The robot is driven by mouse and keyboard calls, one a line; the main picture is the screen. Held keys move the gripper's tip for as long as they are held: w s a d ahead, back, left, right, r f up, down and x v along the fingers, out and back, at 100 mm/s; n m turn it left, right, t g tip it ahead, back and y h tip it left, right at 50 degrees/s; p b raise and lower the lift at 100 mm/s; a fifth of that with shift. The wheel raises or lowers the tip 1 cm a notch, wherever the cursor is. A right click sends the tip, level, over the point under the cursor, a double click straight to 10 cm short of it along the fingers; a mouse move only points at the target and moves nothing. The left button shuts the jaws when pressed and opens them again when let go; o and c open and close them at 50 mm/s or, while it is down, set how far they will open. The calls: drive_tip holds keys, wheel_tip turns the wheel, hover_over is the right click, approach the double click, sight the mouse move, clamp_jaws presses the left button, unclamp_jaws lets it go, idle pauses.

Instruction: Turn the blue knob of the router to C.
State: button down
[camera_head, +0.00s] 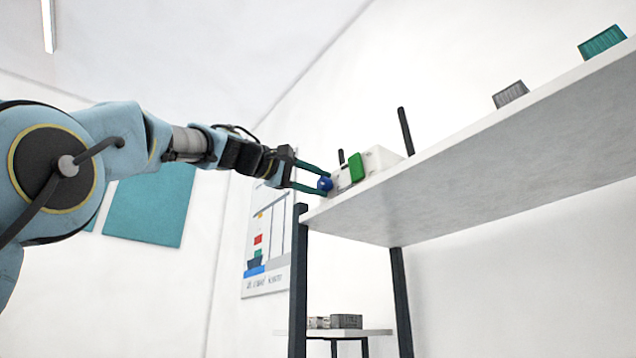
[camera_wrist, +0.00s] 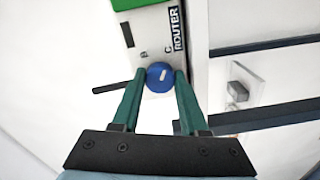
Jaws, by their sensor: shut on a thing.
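The router (camera_head: 381,157) is a white box with a green block on its front, standing on the high shelf. In the wrist view the router (camera_wrist: 154,40) shows the printed word ROUTER and a letter C beside the knob. The blue knob (camera_head: 325,184) is on its front face; in the wrist view the knob (camera_wrist: 160,77) has a pale pointer mark, tilted slightly up and right. My gripper (camera_head: 322,183) has its green fingers on either side of the knob, shut on it. In the wrist view the fingertips of my gripper (camera_wrist: 160,74) touch its sides.
The shelf (camera_head: 480,165) has dark posts and a front edge close to my gripper. A grey box (camera_head: 510,94) and a teal box (camera_head: 601,42) stand further right on it. A lower shelf (camera_head: 350,332) holds small grey things. A poster (camera_head: 268,240) hangs behind.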

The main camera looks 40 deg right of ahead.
drive_tip(key=shift+c, duration=2.2)
unclamp_jaws()
drive_tip(key=a+b, duration=0.3)
drive_tip(key=a, duration=0.7)
drive_tip(key=shift+w+a+b, duration=0.3)
drive_tip(key=shift+a+b, duration=0.05)
drive_tip(key=shift+a, duration=0.05)
